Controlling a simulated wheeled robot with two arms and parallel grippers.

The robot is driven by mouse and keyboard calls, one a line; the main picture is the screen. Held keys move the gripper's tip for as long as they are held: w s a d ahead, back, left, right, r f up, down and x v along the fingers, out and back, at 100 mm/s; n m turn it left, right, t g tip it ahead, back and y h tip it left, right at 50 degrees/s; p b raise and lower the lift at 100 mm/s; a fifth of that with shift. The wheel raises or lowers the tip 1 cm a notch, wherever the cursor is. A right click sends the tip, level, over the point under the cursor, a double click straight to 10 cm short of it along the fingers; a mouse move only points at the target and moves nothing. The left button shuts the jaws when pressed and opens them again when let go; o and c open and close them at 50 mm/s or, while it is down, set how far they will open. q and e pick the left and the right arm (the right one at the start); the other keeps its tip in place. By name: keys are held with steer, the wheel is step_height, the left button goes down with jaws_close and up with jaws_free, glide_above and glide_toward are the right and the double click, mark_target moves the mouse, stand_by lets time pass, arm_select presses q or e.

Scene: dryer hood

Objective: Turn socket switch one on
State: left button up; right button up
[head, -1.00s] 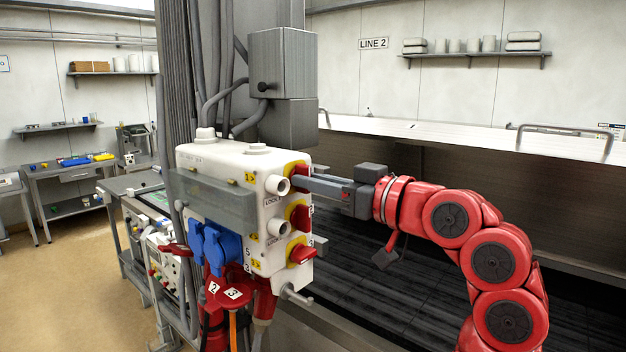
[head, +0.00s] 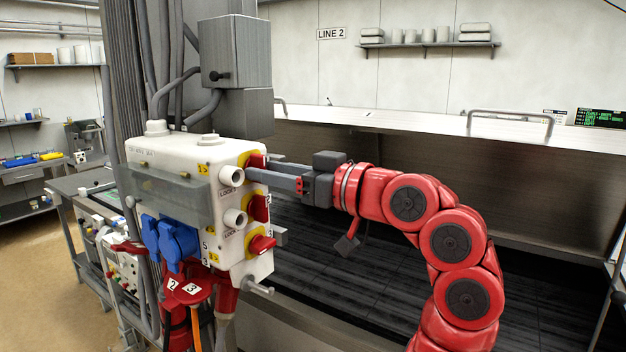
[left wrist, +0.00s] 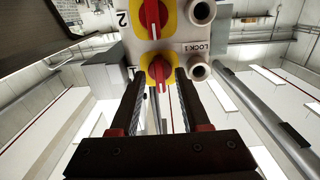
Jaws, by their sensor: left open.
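The white socket box (head: 160,155) stands on the grey column. Switch one, a red knob on a yellow plate (head: 256,160), is at the top of its right face, partly hidden by my fingers. In the left wrist view, switch one (left wrist: 160,70) sits beside the label 1, its white mark along the picture's vertical. My left gripper (head: 256,171) is open at switch one. Its fingers (left wrist: 160,76) lie on either side of the knob; I cannot tell whether they touch it. My right gripper is not in view.
Switch two (head: 259,208) and switch three (head: 261,244) sit below switch one. White lock sockets (head: 231,176) jut out close beside the fingers. Blue sockets (head: 178,240) and red plugs (head: 188,290) are on the box front. The large dark machine (head: 340,280) lies behind my arm.

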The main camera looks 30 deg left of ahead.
arm_select(q)
steer(key=s+d+b, duration=0.1)
steer(key=d+b, duration=0.2)
steer(key=d, duration=1.3)
steer(key=shift+s+d+b, duration=0.15)
steer(key=shift+d+b, duration=0.15)
steer(key=shift+d, duration=0.05)
